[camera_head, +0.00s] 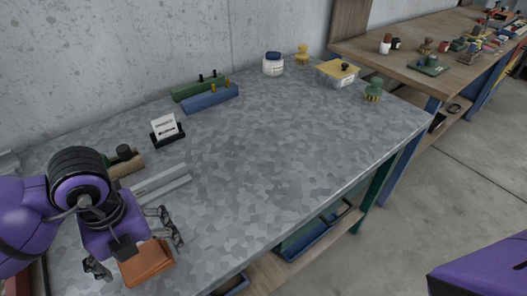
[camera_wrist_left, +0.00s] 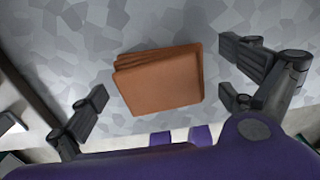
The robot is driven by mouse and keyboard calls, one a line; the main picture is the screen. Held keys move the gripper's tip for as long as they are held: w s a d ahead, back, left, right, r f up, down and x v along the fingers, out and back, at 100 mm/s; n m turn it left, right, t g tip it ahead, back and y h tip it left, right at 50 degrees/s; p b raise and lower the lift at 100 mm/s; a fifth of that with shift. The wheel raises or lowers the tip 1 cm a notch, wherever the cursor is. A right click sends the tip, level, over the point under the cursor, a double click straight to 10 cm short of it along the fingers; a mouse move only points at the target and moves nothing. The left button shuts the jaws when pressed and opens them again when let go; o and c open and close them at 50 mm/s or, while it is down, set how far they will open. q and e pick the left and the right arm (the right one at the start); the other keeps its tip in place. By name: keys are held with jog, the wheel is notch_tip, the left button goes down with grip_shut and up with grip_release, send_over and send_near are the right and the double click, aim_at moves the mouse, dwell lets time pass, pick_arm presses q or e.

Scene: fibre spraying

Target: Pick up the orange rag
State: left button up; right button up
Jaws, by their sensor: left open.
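The orange rag (camera_head: 147,264) is a folded, brownish-orange square lying on the speckled grey table near its front left edge. In the left wrist view the rag (camera_wrist_left: 162,80) lies flat, with its stacked folds showing along the upper left. My left gripper (camera_head: 134,252) is open above the table, with its fingers on either side of the rag. In the left wrist view the left gripper (camera_wrist_left: 165,103) has its fingers spread wide, and clear table shows between each finger and the rag. My right gripper is not in view.
A grey metal angle piece (camera_head: 160,186) lies just behind my left gripper. A small card holder (camera_head: 166,129), blue block (camera_head: 211,98), white jar (camera_head: 273,65) and clear box with yellow contents (camera_head: 338,73) stand farther back. The table's middle (camera_head: 270,140) is clear.

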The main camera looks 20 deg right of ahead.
pick_arm(q)
jog(key=c, duration=1.2)
jog(key=shift+r, duration=0.1)
